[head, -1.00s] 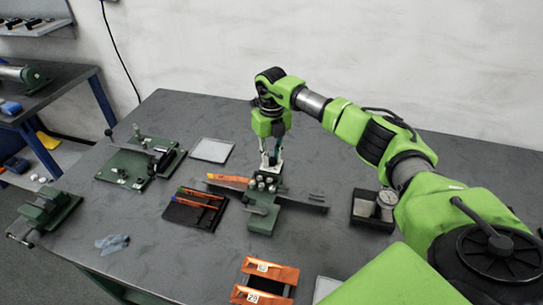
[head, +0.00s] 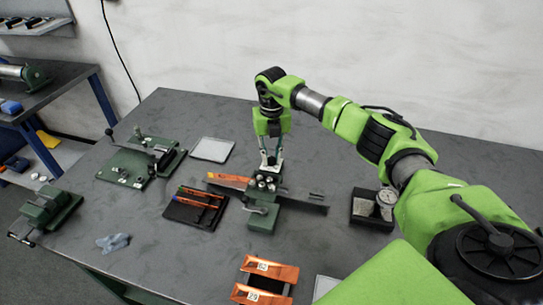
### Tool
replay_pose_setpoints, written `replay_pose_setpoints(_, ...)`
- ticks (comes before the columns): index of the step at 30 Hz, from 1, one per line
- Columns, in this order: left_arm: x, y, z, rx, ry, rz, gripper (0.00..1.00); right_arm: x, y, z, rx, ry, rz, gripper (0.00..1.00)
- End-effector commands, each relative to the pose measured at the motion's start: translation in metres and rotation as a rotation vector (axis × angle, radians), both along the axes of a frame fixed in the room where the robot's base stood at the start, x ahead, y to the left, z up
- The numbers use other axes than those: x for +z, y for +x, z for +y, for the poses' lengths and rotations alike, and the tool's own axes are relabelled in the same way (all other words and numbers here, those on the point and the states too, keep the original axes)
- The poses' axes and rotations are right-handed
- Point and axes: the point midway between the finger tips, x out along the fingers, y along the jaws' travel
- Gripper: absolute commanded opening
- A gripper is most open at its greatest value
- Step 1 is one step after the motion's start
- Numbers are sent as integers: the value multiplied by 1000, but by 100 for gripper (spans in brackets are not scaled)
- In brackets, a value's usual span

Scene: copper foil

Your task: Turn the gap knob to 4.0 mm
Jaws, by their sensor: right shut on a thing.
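A green fixture (head: 262,217) with several round silver knobs on top stands near the middle of the table, with a dark flat bar through it. My right gripper (head: 270,166) points straight down onto the top of this fixture and is shut on a knob there. The fingers hide most of that knob, so I cannot read its setting or any scale; which knob is the gap knob I cannot tell. My left gripper is not in view.
Left of the fixture lie a dark tray (head: 183,212) with orange tools and a pale flat tray (head: 212,149). A green press (head: 128,168) stands farther left. Orange blocks (head: 268,270) lie in front.

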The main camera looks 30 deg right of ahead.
Motion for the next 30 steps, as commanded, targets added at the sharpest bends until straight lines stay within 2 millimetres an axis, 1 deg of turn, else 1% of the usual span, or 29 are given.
replay_pose_setpoints(1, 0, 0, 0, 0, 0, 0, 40, 1, 1, -1, 0, -1, -2, 0)
replay_pose_setpoints(2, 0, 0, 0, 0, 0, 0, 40, 1, 1, -1, 0, -1, -2, 21)
replay_pose_setpoints(3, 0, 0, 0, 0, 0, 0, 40, 1, 1, -1, 0, -1, -3, 31)
replay_pose_setpoints(4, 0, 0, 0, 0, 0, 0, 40, 1, 1, 0, 0, -1, -2, 35)
replay_pose_setpoints(13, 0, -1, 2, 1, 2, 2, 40, 1, 0, 0, 1, 0, -1, 35)
replay_pose_setpoints(17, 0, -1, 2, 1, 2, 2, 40, 8, 1, 0, 1, 0, -4, 35)
replay_pose_setpoints(20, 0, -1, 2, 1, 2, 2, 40, 22, 1, 0, 2, -1, -5, 35)
replay_pose_setpoints(27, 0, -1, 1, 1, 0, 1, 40, 75, 1, -1, 1, 0, -6, 35)
replay_pose_setpoints(30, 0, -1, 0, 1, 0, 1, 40, 93, 1, -1, 0, -1, -5, 35)
